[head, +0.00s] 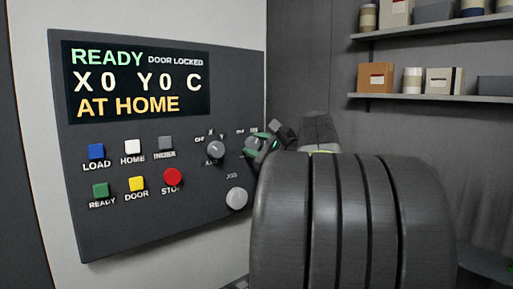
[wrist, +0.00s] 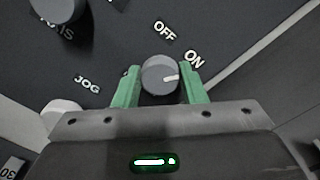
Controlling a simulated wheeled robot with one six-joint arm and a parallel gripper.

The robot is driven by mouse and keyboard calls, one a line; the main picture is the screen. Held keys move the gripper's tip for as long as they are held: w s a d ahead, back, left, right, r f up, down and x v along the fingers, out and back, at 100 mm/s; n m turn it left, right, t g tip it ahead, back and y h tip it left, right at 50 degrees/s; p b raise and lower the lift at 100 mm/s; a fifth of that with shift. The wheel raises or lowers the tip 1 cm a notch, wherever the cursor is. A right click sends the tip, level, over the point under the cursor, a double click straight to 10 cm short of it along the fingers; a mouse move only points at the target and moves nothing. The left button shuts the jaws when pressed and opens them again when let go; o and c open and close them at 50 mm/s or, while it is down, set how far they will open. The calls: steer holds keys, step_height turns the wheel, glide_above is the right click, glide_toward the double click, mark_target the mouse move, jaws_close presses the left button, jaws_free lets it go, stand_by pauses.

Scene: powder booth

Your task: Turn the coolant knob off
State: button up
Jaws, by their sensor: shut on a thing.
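The coolant knob (wrist: 153,78) is a round grey knob in the wrist view, with OFF and ON printed beside it. Its white pointer mark points to the right, nearer to ON than to OFF. My gripper (wrist: 160,76) has its two green fingers on either side of the knob and is shut on it. In the head view my gripper (head: 263,146) is at the right edge of the control panel (head: 150,225). The coolant knob's own face and lettering are mostly hidden there by the fingers.
The axis knob (head: 215,147) is just left of my gripper, and the pale jog knob (head: 237,198) is below. Coloured buttons, including a red stop button (head: 173,177), fill the panel's left. The screen (head: 135,82) reads READY, DOOR LOCKED. Shelves (head: 430,98) stand at the right.

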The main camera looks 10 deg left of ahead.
steer(key=n+b, duration=0.3)
steer(key=shift+f, duration=0.35)
steer(key=n+b, duration=0.3)
steer(key=b, duration=0.1)
steer(key=shift+n, duration=0.3)
steer(key=n+b, duration=0.3)
steer(key=shift+n+b, duration=1.3)
steer(key=shift+n, duration=0.5)
steer(key=shift+r, duration=0.1)
steer(key=o, duration=1)
steer(key=b+v, duration=0.1)
steer(key=v, duration=1.3)
steer(key=shift+a+b, duration=0.1)
steer(key=shift+b, duration=0.2)
